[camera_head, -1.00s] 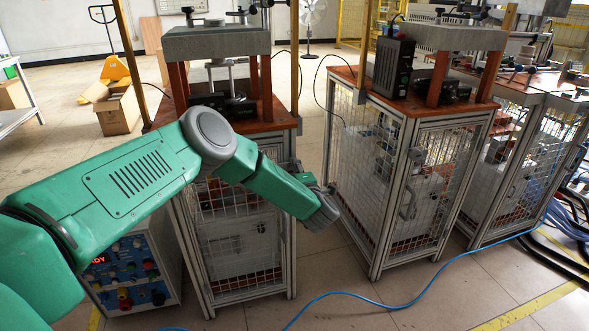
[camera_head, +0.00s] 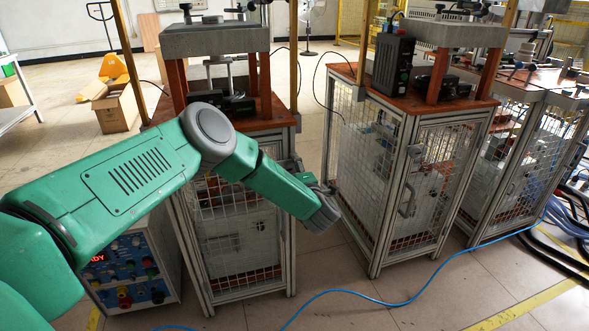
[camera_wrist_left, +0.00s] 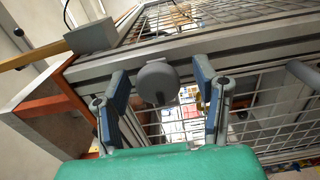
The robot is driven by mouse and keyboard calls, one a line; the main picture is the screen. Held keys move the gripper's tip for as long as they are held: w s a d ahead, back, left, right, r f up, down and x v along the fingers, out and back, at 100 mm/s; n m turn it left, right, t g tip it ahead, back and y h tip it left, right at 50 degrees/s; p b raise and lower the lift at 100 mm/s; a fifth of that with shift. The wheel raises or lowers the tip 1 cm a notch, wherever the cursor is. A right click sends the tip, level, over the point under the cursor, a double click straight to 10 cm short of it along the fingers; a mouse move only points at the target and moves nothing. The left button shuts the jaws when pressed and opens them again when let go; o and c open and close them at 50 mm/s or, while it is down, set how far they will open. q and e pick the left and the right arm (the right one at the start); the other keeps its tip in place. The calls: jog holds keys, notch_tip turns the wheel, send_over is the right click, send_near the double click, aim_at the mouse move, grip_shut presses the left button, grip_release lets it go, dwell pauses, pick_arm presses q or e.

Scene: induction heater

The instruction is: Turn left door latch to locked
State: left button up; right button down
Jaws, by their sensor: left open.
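The left cabinet's mesh door (camera_head: 236,255) is behind my green left arm in the head view. In the left wrist view, a grey rounded latch knob (camera_wrist_left: 158,84) sits on the cabinet's metal frame. My left gripper (camera_head: 322,208) is at the right front edge of this cabinet. In the left wrist view its fingers (camera_wrist_left: 161,78) are open, one on each side of the knob, with visible gaps. I cannot tell the latch in the head view, where my arm and gripper cover that area. My right gripper is not in view.
A second mesh cabinet (camera_head: 376,165) stands to the right, with a gap of floor between. A control box (camera_head: 135,268) with knobs stands at the lower left. A blue cable (camera_head: 400,303) runs across the floor. A grey block (camera_wrist_left: 90,36) shows near the cabinet corner.

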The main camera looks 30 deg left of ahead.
pick_arm(q)
jog(key=v, duration=1.1)
jog(key=shift+f, duration=0.1)
jog(key=s+d+f+m+g+h+p, duration=0.1)
jog(key=s+d+f+m+h+p, duration=0.2)
jog(key=s+d+f+m+h, duration=1.25)
jog(key=s+a+r+m+g, duration=0.1)
jog(key=s+a+m+g, duration=0.2)
jog(key=s, duration=0.5)
jog(key=s+a+r+m+g+y+p, duration=0.1)
jog(key=s+a+m+g, duration=0.2)
jog(key=s, duration=0.6)
jog(key=s+a+r+m+g, duration=0.1)
jog(key=s+a+m+g, duration=0.2)
jog(key=s+m, duration=0.4)
jog(key=shift+s+a+r+g+y+p, duration=0.2)
jog(key=shift+s+a+g+y+p, duration=0.25)
jog(key=shift+s, duration=0.65)
